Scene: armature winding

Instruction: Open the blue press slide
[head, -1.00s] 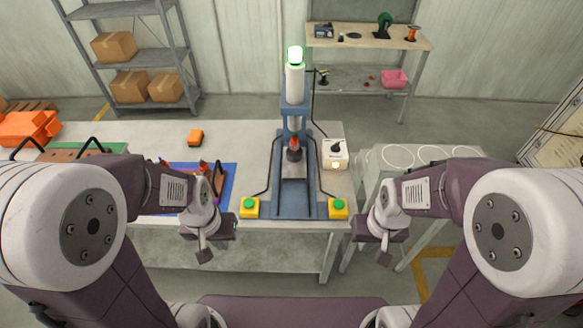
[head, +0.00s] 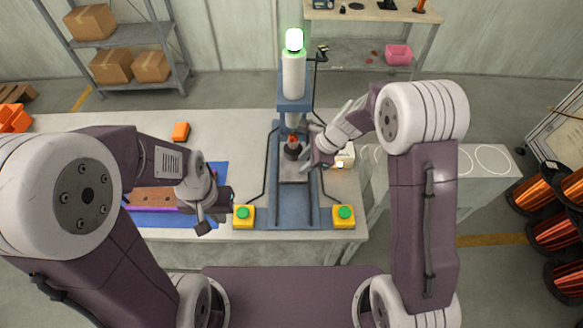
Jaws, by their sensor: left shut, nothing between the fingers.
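The blue press (head: 294,105) stands on the table, with a white cylinder and a lit green lamp on top. Its slide (head: 293,174) is a grey plate between two blue rails under the press head. A dark part with a red-orange top (head: 292,148) stands at the slide's back. My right gripper (head: 306,165) is at the right side of the slide, close to the dark part. Its fingers are small and partly hidden, so I cannot tell contact or opening. My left gripper (head: 205,228) is shut and empty, left of the press near the table's front edge.
Two yellow boxes with green buttons (head: 244,216) (head: 343,216) flank the press front. A white box (head: 344,157) is partly hidden behind my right arm.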

